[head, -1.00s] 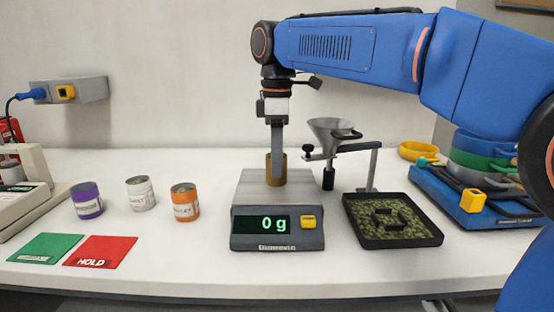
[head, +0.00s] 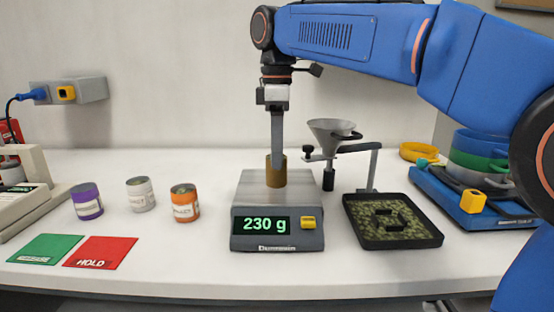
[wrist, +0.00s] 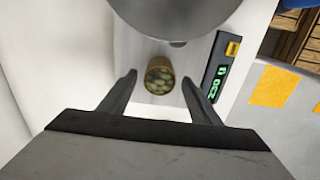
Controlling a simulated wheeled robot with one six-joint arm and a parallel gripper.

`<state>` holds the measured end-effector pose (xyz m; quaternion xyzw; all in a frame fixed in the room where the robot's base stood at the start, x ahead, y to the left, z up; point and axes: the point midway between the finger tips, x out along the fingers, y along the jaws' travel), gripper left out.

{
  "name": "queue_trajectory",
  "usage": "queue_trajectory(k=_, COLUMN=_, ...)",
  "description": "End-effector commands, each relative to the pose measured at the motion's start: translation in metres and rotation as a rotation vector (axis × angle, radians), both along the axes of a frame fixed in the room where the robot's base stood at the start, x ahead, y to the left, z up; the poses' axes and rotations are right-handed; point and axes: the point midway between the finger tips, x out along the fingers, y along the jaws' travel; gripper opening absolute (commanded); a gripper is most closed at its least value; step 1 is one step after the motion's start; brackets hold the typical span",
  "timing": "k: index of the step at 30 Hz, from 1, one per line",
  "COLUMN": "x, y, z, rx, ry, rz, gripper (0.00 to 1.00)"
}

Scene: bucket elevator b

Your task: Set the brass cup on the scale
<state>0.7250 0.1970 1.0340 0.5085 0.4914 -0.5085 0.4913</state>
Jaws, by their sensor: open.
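The brass cup (head: 276,173) stands upright on the plate of the scale (head: 277,243), whose display reads 230 g. In the wrist view the cup (wrist: 159,77) shows from above, filled with greenish pellets. My gripper (head: 277,150) is directly above and around the cup's top in the head view. In the wrist view my gripper (wrist: 158,78) has its two fingers spread wide, one on each side of the cup with gaps between. The scale's display (wrist: 216,75) also shows in the wrist view.
A metal funnel (head: 331,136) on a stand is close behind and right of the scale. A black tray of green pellets (head: 413,236) lies at right. Purple (head: 87,201), white (head: 140,194) and orange (head: 185,203) cans stand at left, behind green and red cards (head: 100,252).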

Motion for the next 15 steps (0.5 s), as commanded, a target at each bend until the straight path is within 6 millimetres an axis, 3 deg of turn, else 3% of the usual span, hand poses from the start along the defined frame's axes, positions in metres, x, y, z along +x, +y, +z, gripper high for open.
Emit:
queue_trajectory(k=9, x=0.001, y=0.001, z=0.062, rx=0.002, ry=-0.002, rz=0.000, gripper=0.57)
queue_trajectory(k=15, x=0.001, y=0.000, z=0.084, rx=0.000, ry=0.000, rz=0.000, gripper=0.57)
